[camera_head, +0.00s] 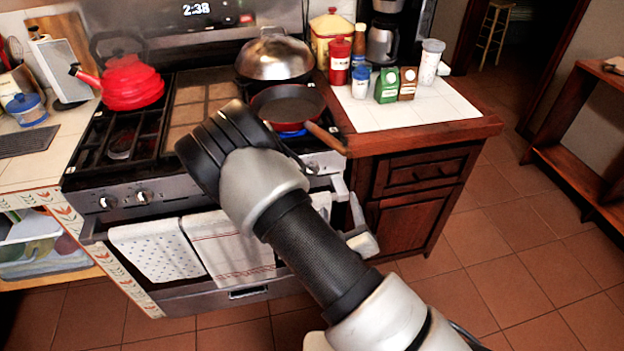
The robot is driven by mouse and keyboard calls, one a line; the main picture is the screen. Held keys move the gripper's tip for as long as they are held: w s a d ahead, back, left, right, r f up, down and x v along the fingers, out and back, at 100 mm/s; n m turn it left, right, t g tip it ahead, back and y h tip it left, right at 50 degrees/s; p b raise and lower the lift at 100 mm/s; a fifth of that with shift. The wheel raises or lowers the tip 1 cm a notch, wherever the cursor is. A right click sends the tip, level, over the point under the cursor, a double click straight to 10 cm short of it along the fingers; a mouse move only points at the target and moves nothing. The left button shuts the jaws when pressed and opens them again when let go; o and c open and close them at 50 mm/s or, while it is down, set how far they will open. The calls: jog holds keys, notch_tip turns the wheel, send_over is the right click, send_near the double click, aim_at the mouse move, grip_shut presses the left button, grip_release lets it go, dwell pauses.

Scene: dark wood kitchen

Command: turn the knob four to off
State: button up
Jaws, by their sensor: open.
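The stove's front panel (178,193) carries several control knobs. Two knobs show at the left, one (106,201) near the corner and another (145,196) beside it. At least one more knob (311,168) shows at the right, just past my arm. No numbers are legible, so I cannot tell which is knob four. A blue flame (290,133) burns under the dark pan (288,104) at the right front. My arm covers the middle of the panel. Pale parts show behind my arm by the stove's right front corner, but I cannot make out gripper fingers there.
A red kettle (131,84) stands on the left burner and a lidded pan (274,58) at the right rear. Towels (157,249) hang on the oven handle. Bottles and cartons (387,85) stand on the right counter (440,106).

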jog(key=s+a+f+n+y, duration=0.2)
jog(key=s+n+y, duration=0.1)
jog(key=n+t, duration=0.1)
send_near(311, 172)
jog(key=shift+y, duration=0.3)
jog(key=x, duration=0.9)
jog(key=shift+d+f+b, duration=0.1)
jog(key=shift+b, duration=0.25)
jog(key=c, duration=1)
